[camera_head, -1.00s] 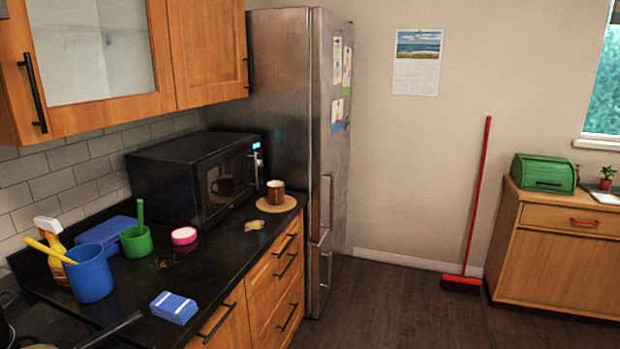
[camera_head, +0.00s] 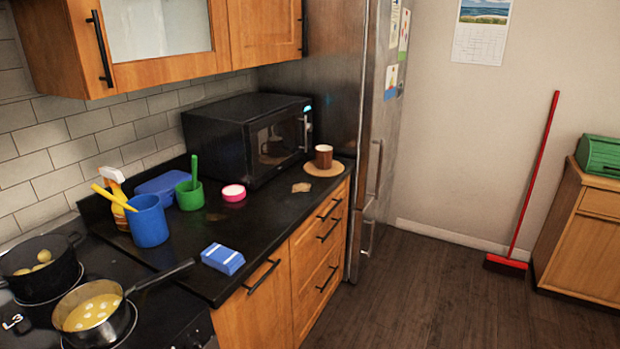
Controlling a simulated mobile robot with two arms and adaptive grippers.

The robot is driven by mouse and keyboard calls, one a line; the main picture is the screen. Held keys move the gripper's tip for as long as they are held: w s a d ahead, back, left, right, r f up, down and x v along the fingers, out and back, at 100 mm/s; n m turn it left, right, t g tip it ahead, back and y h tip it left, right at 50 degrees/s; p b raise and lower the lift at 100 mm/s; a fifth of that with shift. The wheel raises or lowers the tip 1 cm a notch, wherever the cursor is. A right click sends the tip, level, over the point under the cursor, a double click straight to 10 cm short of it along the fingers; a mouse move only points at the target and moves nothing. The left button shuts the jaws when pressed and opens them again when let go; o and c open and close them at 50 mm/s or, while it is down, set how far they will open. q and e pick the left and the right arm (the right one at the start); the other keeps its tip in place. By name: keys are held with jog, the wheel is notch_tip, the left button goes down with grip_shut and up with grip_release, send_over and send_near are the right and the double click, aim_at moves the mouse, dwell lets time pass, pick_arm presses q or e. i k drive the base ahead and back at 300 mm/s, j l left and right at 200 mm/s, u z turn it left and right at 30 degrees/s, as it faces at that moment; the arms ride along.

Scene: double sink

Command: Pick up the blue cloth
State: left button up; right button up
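A small folded blue cloth (camera_head: 222,260) with white stripes lies on the black countertop (camera_head: 262,225), near its front edge. It sits to the right of the saucepan's handle, and nothing covers it. Neither of my grippers shows in the head view, so I cannot see their fingers or where they are relative to the cloth.
Behind the cloth stand a blue container (camera_head: 148,222), a green cup (camera_head: 188,195) and a pink-rimmed round tub (camera_head: 233,193). A saucepan (camera_head: 92,308) and a dark pot (camera_head: 38,268) sit on the stove at left.

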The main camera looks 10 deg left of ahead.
aim_at(225, 260)
jog(key=i+l, duration=0.6)
jog(key=i, duration=0.2)
